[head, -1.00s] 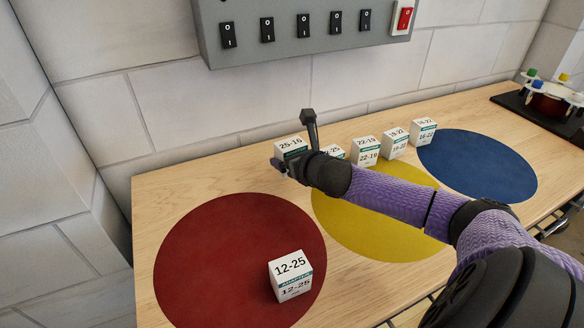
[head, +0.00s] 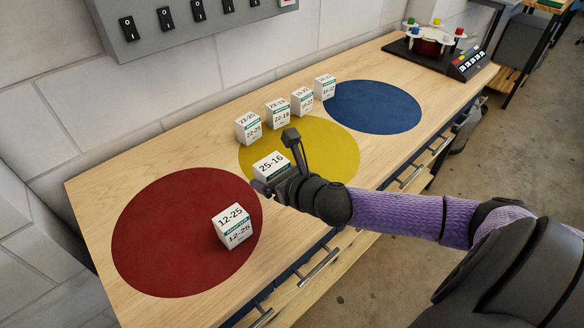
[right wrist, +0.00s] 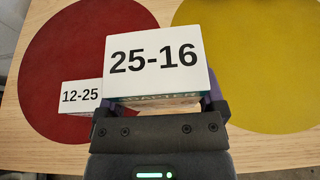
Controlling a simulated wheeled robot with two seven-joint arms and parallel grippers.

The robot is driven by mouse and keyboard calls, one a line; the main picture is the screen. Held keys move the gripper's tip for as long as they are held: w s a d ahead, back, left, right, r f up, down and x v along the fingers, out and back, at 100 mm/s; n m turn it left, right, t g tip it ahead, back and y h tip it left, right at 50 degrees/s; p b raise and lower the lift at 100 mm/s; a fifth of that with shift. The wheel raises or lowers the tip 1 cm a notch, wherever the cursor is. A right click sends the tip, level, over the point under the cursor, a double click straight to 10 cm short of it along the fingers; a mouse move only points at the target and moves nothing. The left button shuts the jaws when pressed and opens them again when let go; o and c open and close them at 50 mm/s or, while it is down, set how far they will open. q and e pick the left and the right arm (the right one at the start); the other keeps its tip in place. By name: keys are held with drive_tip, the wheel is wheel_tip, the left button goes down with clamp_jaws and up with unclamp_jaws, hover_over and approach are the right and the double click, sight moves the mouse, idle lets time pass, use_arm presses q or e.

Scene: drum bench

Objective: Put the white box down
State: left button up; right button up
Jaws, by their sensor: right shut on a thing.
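My right gripper (head: 273,187) is shut on a white box (head: 268,166) labelled 25-16. The held box also shows in the right wrist view (right wrist: 154,58), between the fingers of the right gripper (right wrist: 160,105). In the head view it appears over the edge of the yellow circle (head: 330,150), near the red circle (head: 160,230). Whether it touches the bench cannot be told. Another white box (head: 233,226), labelled 12-25, sits on the right part of the red circle; it shows in the right wrist view (right wrist: 80,96) too. My left gripper is not in view.
Several white boxes stand in a row at the back, including one labelled 22-25 (head: 248,128). The blue circle (head: 372,107) is bare. A device with coloured caps (head: 435,45) stands at the bench's far end. A grey switch panel (head: 185,22) hangs on the wall.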

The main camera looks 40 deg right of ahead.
sight(274, 208)
wheel_tip(274, 208, down, 7)
drive_tip(key=b, duration=0.3)
drive_tip(key=shift+w+f, duration=0.1)
drive_tip(key=shift+f, duration=0.35)
drive_tip(key=shift+r, duration=0.25)
drive_tip(key=shift+f, duration=0.15)
drive_tip(key=o, duration=1)
drive_tip(key=shift+o, duration=0.2)
